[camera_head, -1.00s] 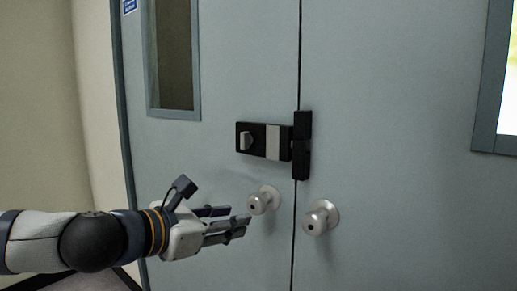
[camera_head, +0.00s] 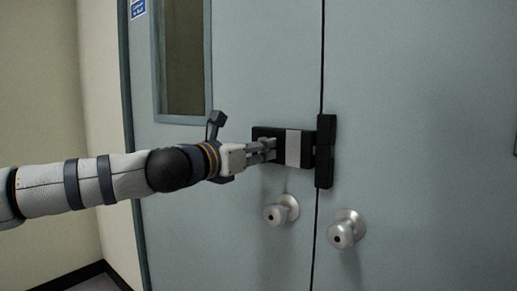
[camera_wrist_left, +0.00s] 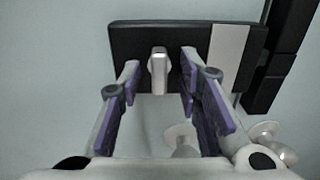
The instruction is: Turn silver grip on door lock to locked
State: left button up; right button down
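The door lock is a black box (camera_head: 265,132) with a light silver panel (camera_head: 293,148), mounted on the left grey door. It also shows in the left wrist view (camera_wrist_left: 130,38). The silver grip (camera_wrist_left: 158,70) stands upright on the left part of the box in the left wrist view. In the head view my gripper hides it. My left gripper (camera_head: 270,150) is at the lock. In the left wrist view its fingers (camera_wrist_left: 160,78) are open, one on each side of the grip, with a gap on both sides. My right gripper is not in view.
A black catch (camera_head: 325,151) sits on the right door, beside the lock. Two round silver knobs, the left (camera_head: 282,209) and the right (camera_head: 347,229), stick out below the lock. A narrow window (camera_head: 185,60) is in the left door.

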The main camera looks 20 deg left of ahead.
pick_arm(q)
jog(key=shift+w, duration=0.15)
grip_shut()
jog(key=shift+m+p, duration=1.15)
jog(key=shift+m, duration=7.75)
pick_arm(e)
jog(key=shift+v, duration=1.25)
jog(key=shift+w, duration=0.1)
